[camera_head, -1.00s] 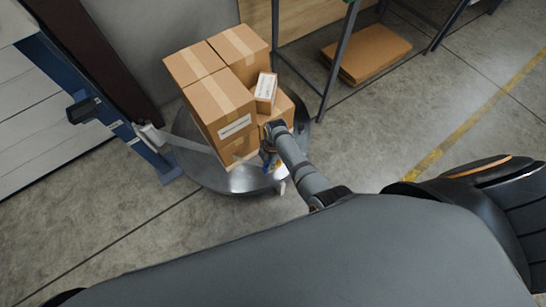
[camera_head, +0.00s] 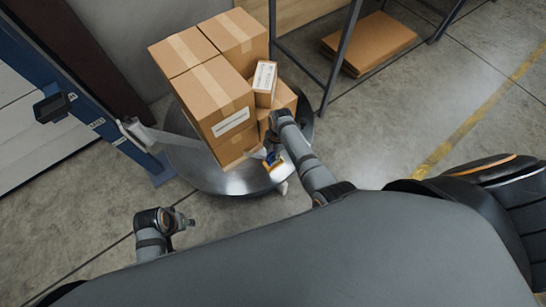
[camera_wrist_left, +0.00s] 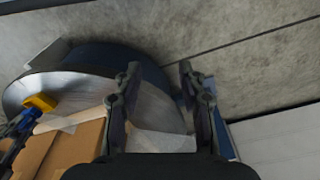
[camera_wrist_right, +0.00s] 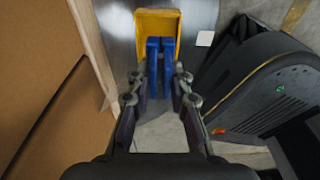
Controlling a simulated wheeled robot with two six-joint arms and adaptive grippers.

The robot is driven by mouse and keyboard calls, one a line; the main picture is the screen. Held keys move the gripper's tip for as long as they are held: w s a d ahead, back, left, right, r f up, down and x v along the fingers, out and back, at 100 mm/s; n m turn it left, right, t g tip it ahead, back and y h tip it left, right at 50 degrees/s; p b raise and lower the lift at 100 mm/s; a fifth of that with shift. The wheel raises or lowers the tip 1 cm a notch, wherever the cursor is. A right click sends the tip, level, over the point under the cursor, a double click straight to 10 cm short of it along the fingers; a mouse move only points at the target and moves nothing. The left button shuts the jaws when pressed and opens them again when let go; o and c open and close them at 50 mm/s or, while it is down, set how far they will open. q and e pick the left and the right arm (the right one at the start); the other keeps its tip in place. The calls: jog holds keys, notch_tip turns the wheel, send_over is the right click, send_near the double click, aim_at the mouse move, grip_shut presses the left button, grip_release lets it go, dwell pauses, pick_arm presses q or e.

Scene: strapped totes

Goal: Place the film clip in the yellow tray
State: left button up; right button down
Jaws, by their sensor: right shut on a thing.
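The film clip, which appears blue with two bars (camera_wrist_right: 160,66), is between my right fingertips in the right wrist view. The yellow tray (camera_wrist_right: 157,19) is just beyond the clip there; whether they touch is unclear. In the head view, my right gripper (camera_head: 270,140) is low beside the boxes, with small blue and yellow patches at its tip. The left wrist view shows a yellow piece (camera_wrist_left: 40,103) with blue beside it. My left gripper (camera_head: 185,222) is empty, in front of the turntable; its fingers stand apart in the left wrist view (camera_wrist_left: 158,75).
Stacked cardboard boxes (camera_head: 205,85) stand on a round metal turntable (camera_head: 225,183). A pale film strip (camera_head: 175,140) runs from the blue mast (camera_head: 90,110) toward the stack. A metal rack post (camera_head: 340,55) is behind at right. Floor at front left is clear.

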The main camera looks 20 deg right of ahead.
jog(key=shift+w+d+f+b, duration=0.15)
jog(key=shift+w+f+b, duration=0.05)
jog(key=shift+f+b, duration=0.55)
notch_tip(320, 180, down, 2)
jog(key=shift+b, duration=1.1)
jog(key=shift+f, duration=0.2)
jog(key=shift+r, duration=0.15)
jog(key=shift+f, duration=0.2)
jog(key=c, duration=1.2)
grip_release()
pick_arm(q)
jog(key=shift+w+d+r+t+h, duration=0.2)
jog(key=shift+w+d+r+t, duration=0.1)
jog(key=shift+d+r, duration=0.25)
jog(key=shift+w+d+r+t+h, duration=0.25)
jog(key=shift+d+r+t, duration=0.1)
jog(key=shift+r, duration=0.3)
pick_arm(e)
jog(key=shift+r, duration=0.1)
